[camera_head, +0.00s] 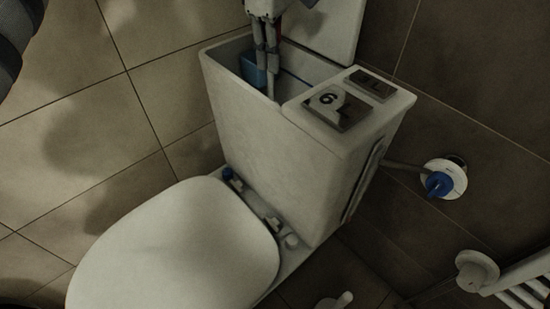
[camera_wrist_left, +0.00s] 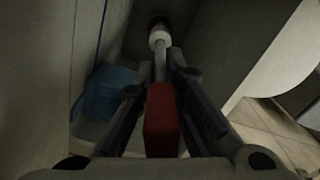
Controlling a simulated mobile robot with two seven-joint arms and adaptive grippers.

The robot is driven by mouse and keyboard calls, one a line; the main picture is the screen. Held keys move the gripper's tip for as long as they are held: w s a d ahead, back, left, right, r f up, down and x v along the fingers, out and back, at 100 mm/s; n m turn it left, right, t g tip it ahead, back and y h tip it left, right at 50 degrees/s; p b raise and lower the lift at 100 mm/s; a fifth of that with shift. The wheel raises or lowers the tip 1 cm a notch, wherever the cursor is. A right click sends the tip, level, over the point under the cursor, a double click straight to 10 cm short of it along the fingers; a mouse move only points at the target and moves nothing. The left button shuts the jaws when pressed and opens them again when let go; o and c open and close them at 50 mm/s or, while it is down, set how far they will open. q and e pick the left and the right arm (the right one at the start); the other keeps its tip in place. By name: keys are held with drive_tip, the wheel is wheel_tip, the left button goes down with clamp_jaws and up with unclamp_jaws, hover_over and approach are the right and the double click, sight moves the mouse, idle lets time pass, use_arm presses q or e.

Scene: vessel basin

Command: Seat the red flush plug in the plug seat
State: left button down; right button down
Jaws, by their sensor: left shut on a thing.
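My left gripper (camera_head: 267,48) points down into the open left part of the white toilet tank (camera_head: 250,125). In the left wrist view it is shut on the red flush plug (camera_wrist_left: 162,120), whose red body shows between the fingers. A pale rod (camera_wrist_left: 160,62) runs on from the fingertips to a white collar (camera_wrist_left: 158,38) with a dark red part beyond it. I cannot tell whether the collar belongs to the plug or to the seat. The plug seat cannot be made out clearly in the dark tank. My right gripper is not in view.
A blue box (camera_head: 253,69) sits inside the tank beside the gripper and also shows in the left wrist view (camera_wrist_left: 104,92). A lid section with plates marked 6 and L (camera_head: 338,108) covers the tank's right part. The toilet seat cover (camera_head: 180,245) is down.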

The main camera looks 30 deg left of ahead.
sight(272, 99)
use_arm(q)
wheel_tip(272, 99, down, 10)
drive_tip(key=shift+f+b, duration=0.2)
drive_tip(key=shift+b, duration=0.35)
drive_tip(key=shift+f, duration=0.15)
drive_tip(key=c, duration=1.7)
unclamp_jaws()
wheel_tip(272, 99, up, 12)
drive_tip(key=p, duration=0.1)
